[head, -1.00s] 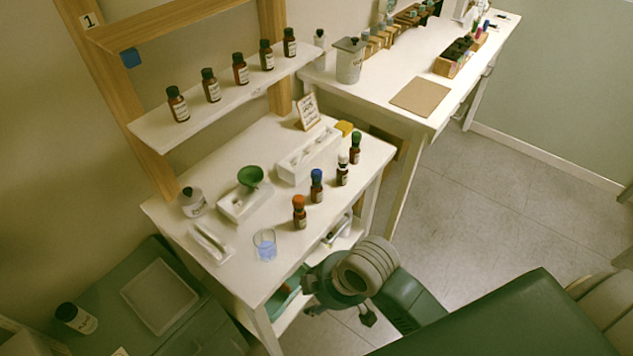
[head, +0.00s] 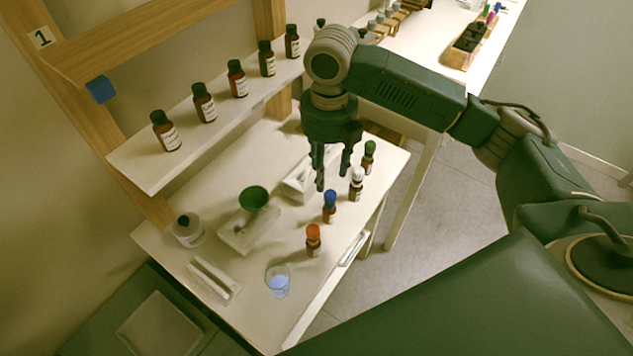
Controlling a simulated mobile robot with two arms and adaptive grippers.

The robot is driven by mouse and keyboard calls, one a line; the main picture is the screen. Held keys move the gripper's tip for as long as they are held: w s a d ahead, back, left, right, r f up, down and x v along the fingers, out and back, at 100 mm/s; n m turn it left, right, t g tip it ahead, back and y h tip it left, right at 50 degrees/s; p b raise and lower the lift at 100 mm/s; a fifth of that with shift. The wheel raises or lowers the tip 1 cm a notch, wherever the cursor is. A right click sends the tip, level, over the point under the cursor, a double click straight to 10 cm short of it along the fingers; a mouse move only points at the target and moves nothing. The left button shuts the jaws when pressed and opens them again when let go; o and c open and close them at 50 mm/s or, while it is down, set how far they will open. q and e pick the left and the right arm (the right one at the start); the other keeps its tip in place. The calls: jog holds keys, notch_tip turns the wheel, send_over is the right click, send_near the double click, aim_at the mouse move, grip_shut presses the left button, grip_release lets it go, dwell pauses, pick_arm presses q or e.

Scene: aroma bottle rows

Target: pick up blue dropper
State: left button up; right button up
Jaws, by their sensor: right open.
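The blue dropper (head: 330,199) is the blue cap on a small brown bottle (head: 329,214), which stands upright on the white table. My left gripper is not in view.
A green-capped bottle (head: 369,157) ends the row. A glass beaker (head: 278,281) with blue liquid stands near the front edge. Several brown bottles line the shelf (head: 150,177) above.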

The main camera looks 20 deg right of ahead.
aim_at(331, 193)
jog(key=shift+w+d+f, duration=0.15)
jog(key=shift+w+d, duration=0.05)
jog(key=shift+w, duration=0.05)
jog(key=shift+s+f, duration=0.3)
jog(key=shift+f, duration=0.15)
jog(key=f, duration=0.1)
jog(key=s+f+p, duration=0.1)
jog(key=f, duration=0.1)
jog(key=shift+s+f, duration=0.15)
jog(key=shift+s, duration=0.05)
jog(key=f, duration=0.1)
jog(key=f+p, duration=0.1)
jog(key=f, duration=0.1)
jog(key=w+f+p, duration=0.1)
jog(key=shift+d+f, duration=0.2)
jog(key=shift+d, duration=0.1)
jog(key=shift+s+f, duration=0.1)
jog(key=shift+f, duration=0.35)
jog(key=shift+c, duration=0.3)
jog(key=c, duration=0.6)
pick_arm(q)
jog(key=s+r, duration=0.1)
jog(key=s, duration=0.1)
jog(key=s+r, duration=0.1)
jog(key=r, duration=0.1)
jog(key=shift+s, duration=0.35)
pick_arm(e)
jog(key=shift+c, duration=0.5)
